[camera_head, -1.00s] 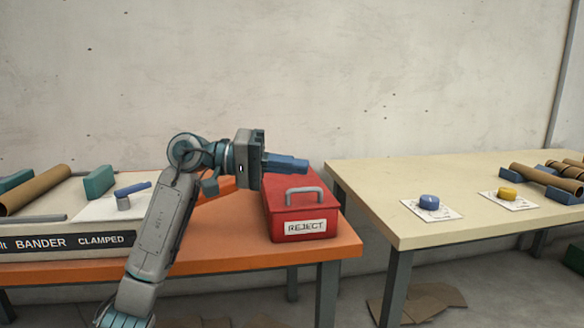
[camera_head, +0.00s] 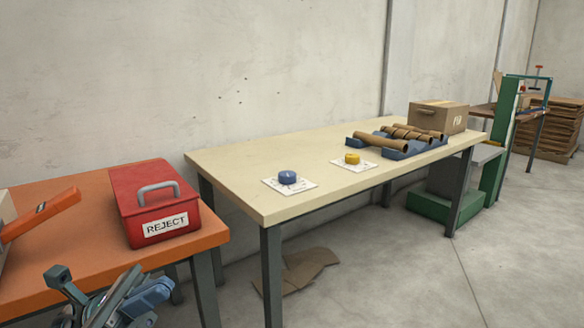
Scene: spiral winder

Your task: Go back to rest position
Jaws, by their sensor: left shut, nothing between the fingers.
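My left gripper (camera_head: 150,292), with blue fingers, is low at the bottom left of the head view. It is below and in front of the orange table (camera_head: 85,272), clear of its front edge, shut and empty. My grey arm beside it is partly cut off by the frame. My right gripper is not in view. A red box labelled REJECT (camera_head: 150,205), with a grey handle, sits on the orange table above the gripper.
A cream table (camera_head: 240,165) holds a blue button (camera_head: 287,177), a yellow button (camera_head: 352,158), brown tubes (camera_head: 380,142) on blue holders and a cardboard box (camera_head: 437,117). A green machine (camera_head: 500,140) stands beyond. Cardboard (camera_head: 308,268) lies on the floor. Open floor is at right.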

